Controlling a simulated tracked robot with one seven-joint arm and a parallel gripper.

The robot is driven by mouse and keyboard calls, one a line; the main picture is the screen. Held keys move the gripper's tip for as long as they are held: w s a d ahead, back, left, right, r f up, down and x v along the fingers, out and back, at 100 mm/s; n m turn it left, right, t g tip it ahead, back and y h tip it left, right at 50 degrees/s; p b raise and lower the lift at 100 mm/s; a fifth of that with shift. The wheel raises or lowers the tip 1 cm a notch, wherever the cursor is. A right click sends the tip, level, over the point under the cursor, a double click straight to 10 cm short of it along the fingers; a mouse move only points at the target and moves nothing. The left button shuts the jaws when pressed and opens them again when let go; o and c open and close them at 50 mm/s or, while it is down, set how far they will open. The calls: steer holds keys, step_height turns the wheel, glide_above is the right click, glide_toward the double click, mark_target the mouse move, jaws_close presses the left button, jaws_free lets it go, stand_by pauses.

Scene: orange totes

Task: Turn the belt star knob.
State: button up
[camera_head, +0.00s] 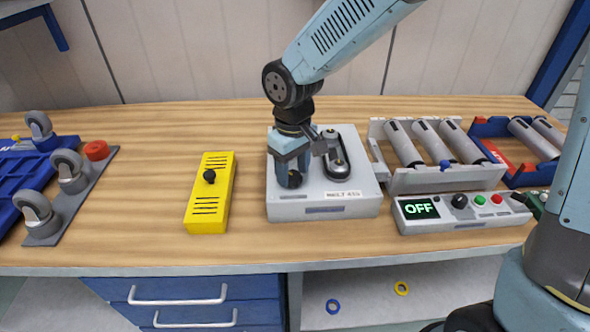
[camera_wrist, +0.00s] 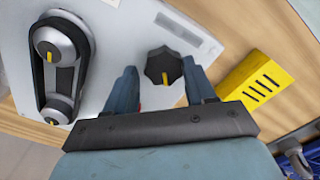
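The black star knob (camera_wrist: 164,66), with a yellow mark, stands on the white belt unit (camera_wrist: 115,30) in the wrist view. In the head view it shows as a dark shape (camera_head: 294,180) partly hidden by my gripper. My gripper (camera_wrist: 159,72) is open, one finger on each side of the knob near the fingertips; I cannot tell whether either finger touches it. In the head view my gripper (camera_head: 291,178) points down over the left part of the belt unit (camera_head: 330,209). The black belt (camera_head: 338,155) with two pulleys is right of my gripper.
A yellow box (camera_head: 208,215) with a black knob stands left of the belt unit. A control box (camera_head: 462,212) reading OFF and a roller conveyor (camera_head: 445,181) stand to the right. A caster plate (camera_head: 83,195) is at far left. Bare wood lies between it and the yellow box.

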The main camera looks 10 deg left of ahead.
mark_target(294, 174)
steer(key=shift+o, duration=1.3)
steer(key=shift+s, duration=0.15)
step_height(294, 174, up, 14)
steer(key=shift+f, duration=0.2)
steer(key=shift+d, duration=0.1)
steer(key=w+d+r+m+t, duration=0.2)
steer(key=w+d+r+m, duration=0.1)
steer(key=d, duration=0.8)
steer(key=s+d+r+m+t, duration=0.1)
steer(key=s+d+m, duration=0.1)
steer(key=d, duration=0.6)
steer(key=s+d+r+m+t, duration=0.1)
steer(key=s+d+m, duration=0.2)
steer(key=d, duration=0.6)
steer(key=s+d+m+t, duration=0.1)
steer(key=s+d+m, duration=0.2)
steer(key=d, duration=0.5)
steer(key=shift+s+d+r+t, duration=0.3)
steer(key=shift+d+r, duration=0.05)
steer(key=shift+r, duration=0.05)
